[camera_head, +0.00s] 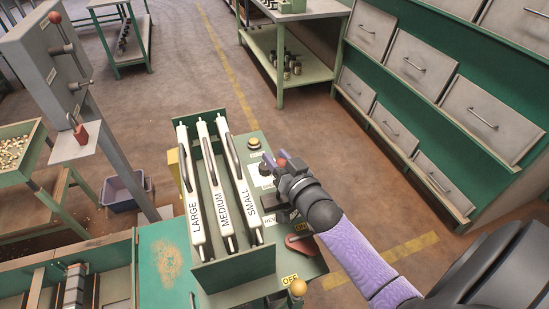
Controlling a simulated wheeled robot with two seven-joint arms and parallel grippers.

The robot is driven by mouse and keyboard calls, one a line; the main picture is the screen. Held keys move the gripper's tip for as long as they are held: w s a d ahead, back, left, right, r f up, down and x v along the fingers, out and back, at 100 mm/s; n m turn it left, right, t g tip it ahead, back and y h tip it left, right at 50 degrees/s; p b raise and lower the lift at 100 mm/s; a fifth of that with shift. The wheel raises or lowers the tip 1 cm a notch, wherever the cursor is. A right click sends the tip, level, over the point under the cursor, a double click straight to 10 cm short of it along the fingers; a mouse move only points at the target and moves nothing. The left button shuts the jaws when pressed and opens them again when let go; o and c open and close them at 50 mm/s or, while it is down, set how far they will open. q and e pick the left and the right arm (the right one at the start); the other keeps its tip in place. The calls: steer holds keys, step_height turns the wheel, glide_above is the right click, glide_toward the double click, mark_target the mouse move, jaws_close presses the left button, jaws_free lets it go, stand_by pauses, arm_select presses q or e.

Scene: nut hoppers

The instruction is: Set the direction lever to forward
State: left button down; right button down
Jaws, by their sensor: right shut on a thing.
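The green control panel (312,268) stands right of the hoppers. Its white label (268,218) beside my right gripper is partly covered and seems to begin with "REV". My right gripper (280,164) reaches over the panel from the lower right, its fingers pointing away from me. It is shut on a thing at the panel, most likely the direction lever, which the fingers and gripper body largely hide. I cannot tell which position the lever is in. My left gripper is not in view.
Three white handles marked LARGE (195,215), MEDIUM (223,208) and SMALL (247,195) stand left of my gripper. A yellow button (254,142), a red handle (301,244) and a tan knob (297,287) are close by. Grey drawers (480,110) line the right.

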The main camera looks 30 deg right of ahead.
steer(key=s+d+f+m+t+b, duration=0.1)
steer(key=d+f+m, duration=0.1)
steer(key=d+m, duration=0.4)
steer(key=shift+s+h, duration=0.2)
steer(key=shift+h, duration=0.2)
stand_by(0.3)
steer(key=shift+c, duration=1.3)
jaws_free()
steer(key=s+f+p, duration=0.1)
steer(key=s, duration=0.9)
steer(key=shift+a, duration=0.35)
